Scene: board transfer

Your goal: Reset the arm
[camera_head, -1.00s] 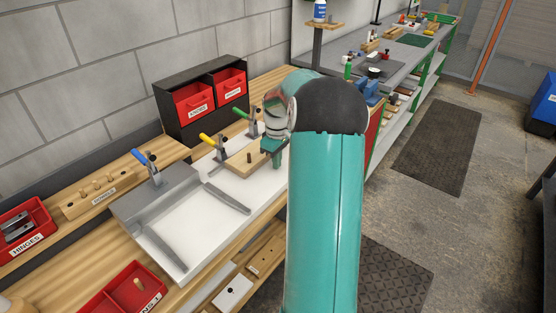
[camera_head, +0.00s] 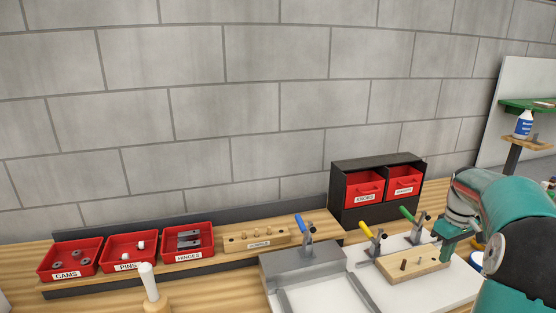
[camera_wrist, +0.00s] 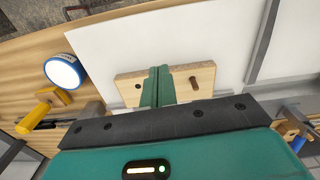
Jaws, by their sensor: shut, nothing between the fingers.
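My teal arm reaches in from the right of the head view. My gripper (camera_head: 449,252) is over the right end of a light wooden board (camera_head: 412,268). In the wrist view my gripper (camera_wrist: 158,72) shows its two green fingers pressed together with nothing between them. The board (camera_wrist: 205,80) lies behind the fingers on a white surface. It has a brown peg (camera_wrist: 194,82) on one side and a dark hole on the other. Whether the fingertips touch the board cannot be told.
Toggle clamps with yellow (camera_head: 366,230), green (camera_head: 406,213) and blue (camera_head: 299,226) handles stand near the board. A black cabinet (camera_head: 345,190) with red drawers is behind. Red bins, including the hinges bin (camera_head: 187,242), and a dowel block (camera_head: 256,238) line the left. A white-topped peg (camera_head: 148,282) stands in front.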

